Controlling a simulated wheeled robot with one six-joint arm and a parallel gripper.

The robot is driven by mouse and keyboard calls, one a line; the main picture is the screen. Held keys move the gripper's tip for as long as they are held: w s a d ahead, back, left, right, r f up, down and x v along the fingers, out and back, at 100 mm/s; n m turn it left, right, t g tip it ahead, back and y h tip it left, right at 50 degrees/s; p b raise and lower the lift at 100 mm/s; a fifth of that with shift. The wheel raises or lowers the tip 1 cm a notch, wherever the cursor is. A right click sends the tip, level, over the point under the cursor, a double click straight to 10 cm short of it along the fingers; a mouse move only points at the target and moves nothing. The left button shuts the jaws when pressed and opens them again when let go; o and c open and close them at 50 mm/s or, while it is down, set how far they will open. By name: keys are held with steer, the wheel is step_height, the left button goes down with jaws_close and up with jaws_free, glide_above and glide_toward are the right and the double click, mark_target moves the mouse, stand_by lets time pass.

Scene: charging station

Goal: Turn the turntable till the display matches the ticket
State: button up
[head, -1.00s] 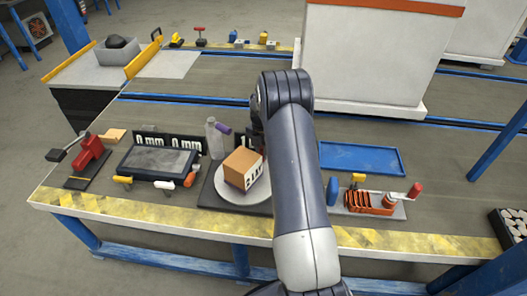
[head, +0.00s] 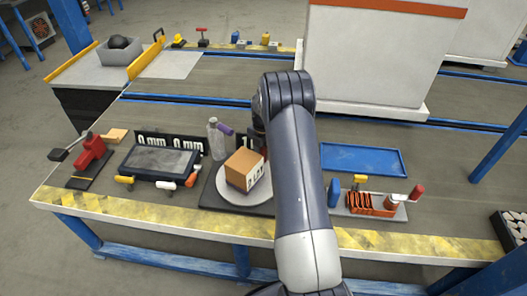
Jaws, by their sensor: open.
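The round pale turntable (head: 232,196) sits on a dark base at the bench front, left of my arm. A brown cardboard box (head: 240,175) stands on it, with dark print on a pale label low on one side. Behind is a black display strip (head: 165,141); two "0 mm" readings show, and a third reading starting with "1" is mostly covered by my arm. I cannot make out a ticket. My gripper (head: 259,128) is just behind the box, open, with its fingers mostly hidden by my forearm.
A dark-screened tablet (head: 160,162), a red clamp-like tool (head: 90,152) and a clear bottle (head: 216,140) stand to the left. A blue tray (head: 362,160) and an orange-slatted fixture (head: 370,203) lie right. A large white case (head: 375,60) stands behind.

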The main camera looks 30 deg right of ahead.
step_height(320, 180, up, 11)
steer(key=shift+f+p, duration=0.1)
steer(key=shift+p, duration=0.6)
